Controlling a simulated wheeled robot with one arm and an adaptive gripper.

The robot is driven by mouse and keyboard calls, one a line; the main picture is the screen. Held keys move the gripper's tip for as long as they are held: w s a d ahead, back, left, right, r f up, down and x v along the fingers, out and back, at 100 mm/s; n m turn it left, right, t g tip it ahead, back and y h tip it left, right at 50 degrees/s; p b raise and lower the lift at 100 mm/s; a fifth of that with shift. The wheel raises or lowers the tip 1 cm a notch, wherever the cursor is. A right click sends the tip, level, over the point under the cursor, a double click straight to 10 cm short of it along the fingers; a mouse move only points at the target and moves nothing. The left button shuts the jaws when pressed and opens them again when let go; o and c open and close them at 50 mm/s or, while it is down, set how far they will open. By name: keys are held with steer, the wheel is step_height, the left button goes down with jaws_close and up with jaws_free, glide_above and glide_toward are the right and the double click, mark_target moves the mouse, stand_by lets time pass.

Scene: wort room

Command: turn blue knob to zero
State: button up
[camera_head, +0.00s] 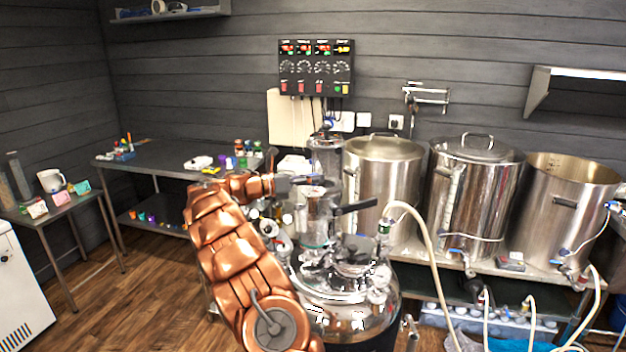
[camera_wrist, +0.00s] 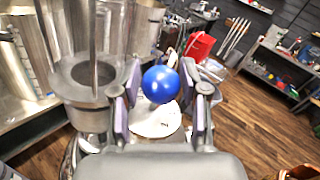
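In the wrist view a round, shiny blue knob (camera_wrist: 160,84) sits between the two fingers of my gripper (camera_wrist: 160,92). The fingers stand apart, one on each side of it, with purple-grey pads. The gap at the tips is only a little wider than the knob, and I cannot tell whether either pad touches it. In the head view my gripper (camera_head: 299,184) reaches right from my copper arm, beside the glass and metal fittings above the steel vessel (camera_head: 345,305). The blue knob cannot be made out there. No zero mark can be read.
Clear cylinders (camera_wrist: 92,75) stand close left of my fingers in the wrist view. Steel pots (camera_head: 383,185) stand on a bench at right, with hoses in front. A control panel (camera_head: 316,68) hangs on the wall. Wooden floor (camera_head: 150,285) is open at left.

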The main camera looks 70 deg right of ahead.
steer(key=c, duration=0.7)
